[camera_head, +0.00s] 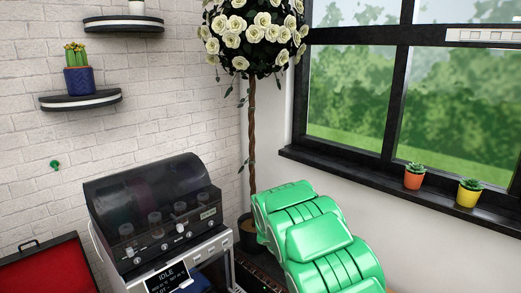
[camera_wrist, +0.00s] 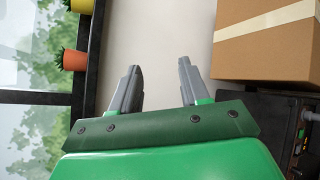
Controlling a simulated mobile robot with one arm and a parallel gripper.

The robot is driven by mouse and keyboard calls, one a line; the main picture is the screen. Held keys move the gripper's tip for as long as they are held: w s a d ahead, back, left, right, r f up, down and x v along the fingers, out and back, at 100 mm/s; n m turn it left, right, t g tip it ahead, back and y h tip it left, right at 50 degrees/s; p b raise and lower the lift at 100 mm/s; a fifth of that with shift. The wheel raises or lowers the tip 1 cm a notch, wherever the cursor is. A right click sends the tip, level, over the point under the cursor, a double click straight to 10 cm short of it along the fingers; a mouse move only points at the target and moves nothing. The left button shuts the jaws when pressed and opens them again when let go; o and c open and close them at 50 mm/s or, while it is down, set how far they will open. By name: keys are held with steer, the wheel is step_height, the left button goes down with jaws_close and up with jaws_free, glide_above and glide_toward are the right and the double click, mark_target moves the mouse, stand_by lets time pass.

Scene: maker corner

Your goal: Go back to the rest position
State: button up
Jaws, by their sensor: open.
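My gripper (camera_wrist: 160,85) shows in the wrist view with its two grey fingers apart and nothing between them. A pale, plain surface lies beyond the fingertips. In the head view my green arm (camera_head: 318,240) rises at the lower right, in front of the corner and below the window. My gripper's fingers cannot be made out in the head view.
A machine with a dark hood (camera_head: 150,200) stands left of my arm, beside an open red case (camera_head: 45,268). A potted rose tree (camera_head: 252,130) stands behind. Orange (camera_head: 413,180) and yellow (camera_head: 467,197) pots sit on the sill. A cardboard box (camera_wrist: 265,45) is right of my fingers.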

steer(key=s+r+m+g+y, duration=0.25)
steer(key=s+r, duration=0.25)
steer(key=s, duration=0.6)
steer(key=s+r+m+g+y, duration=0.25)
steer(key=s+r, duration=0.35)
steer(key=s, duration=0.6)
steer(key=s+a+r+m+y, duration=0.1)
steer(key=s+a+y, duration=0.3)
steer(key=s+a, duration=0.4)
steer(key=s+a+r+m+t+y, duration=0.1)
steer(key=s+a+y, duration=0.4)
steer(key=s, duration=1.1)
steer(key=a+r, duration=0.1)
steer(key=a, duration=0.2)
steer(key=shift+s+m+t+y, duration=0.25)
steer(key=shift+m+t+y, duration=0.05)
steer(key=shift+a, duration=0.1)
